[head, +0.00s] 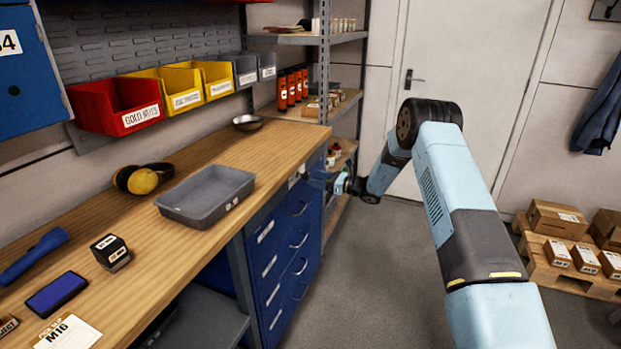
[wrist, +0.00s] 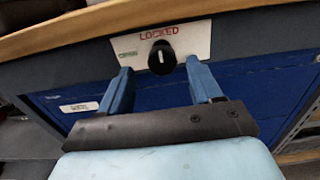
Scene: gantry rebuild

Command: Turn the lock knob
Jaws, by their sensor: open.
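The lock knob (wrist: 162,57) is a round black knob with a white pointer line, on a pale plate (wrist: 128,46) marked "LOCKED" under the worktop edge. The pointer line looks near upright in the wrist view. My gripper (wrist: 161,76) is open, its two blue fingers apart, one to each side below the knob in the picture. I cannot tell whether the fingers touch the knob. In the head view my gripper (head: 318,178) is at the far end of the blue drawer cabinet (head: 283,262), and the knob is too small or hidden there.
The wooden worktop (head: 225,152) overhangs just above the plate. A shelf rack (head: 325,70) stands beyond the bench. The floor (head: 385,275) right of the drawers is clear.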

